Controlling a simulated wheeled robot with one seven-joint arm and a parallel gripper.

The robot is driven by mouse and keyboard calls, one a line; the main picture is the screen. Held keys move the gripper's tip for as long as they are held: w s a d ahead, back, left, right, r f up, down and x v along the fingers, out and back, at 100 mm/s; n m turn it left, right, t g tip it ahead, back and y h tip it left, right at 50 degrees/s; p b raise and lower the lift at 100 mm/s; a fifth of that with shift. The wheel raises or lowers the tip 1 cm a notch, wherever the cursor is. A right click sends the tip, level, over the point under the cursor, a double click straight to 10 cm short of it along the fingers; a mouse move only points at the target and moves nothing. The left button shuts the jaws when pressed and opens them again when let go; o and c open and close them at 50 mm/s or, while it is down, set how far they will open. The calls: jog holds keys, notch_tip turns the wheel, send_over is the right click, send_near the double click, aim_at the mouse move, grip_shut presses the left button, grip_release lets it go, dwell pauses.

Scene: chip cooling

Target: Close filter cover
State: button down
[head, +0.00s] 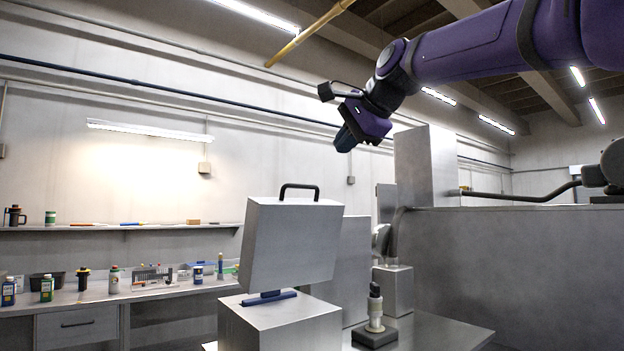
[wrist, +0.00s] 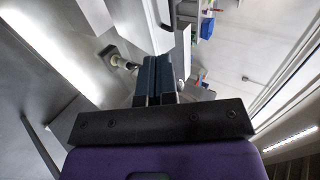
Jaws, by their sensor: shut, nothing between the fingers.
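The filter cover (head: 292,245) is a grey metal box-shaped lid with a black handle (head: 299,187) on top. In the head view it stands raised and slightly tilted over a lower grey metal box (head: 280,325). A blue strip (head: 268,298) shows between the two. My gripper (head: 346,139) is up and to the right of the cover, well clear of the handle. Its dark blue fingers (wrist: 155,72) are together and empty in the wrist view. I cannot tell for sure which grey surface in the wrist view is the cover.
A small valve-like fitting (head: 375,310) stands on the metal table (head: 440,333) right of the lower box. Taller grey boxes (head: 425,165) and a large grey tank (head: 510,260) stand behind and to the right. A bench (head: 60,302) with bottles is at the left. Air around the handle is free.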

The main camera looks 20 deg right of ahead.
send_near(303, 186)
jog(key=shift+x, duration=3.7)
jog(key=shift+s+f, duration=0.1)
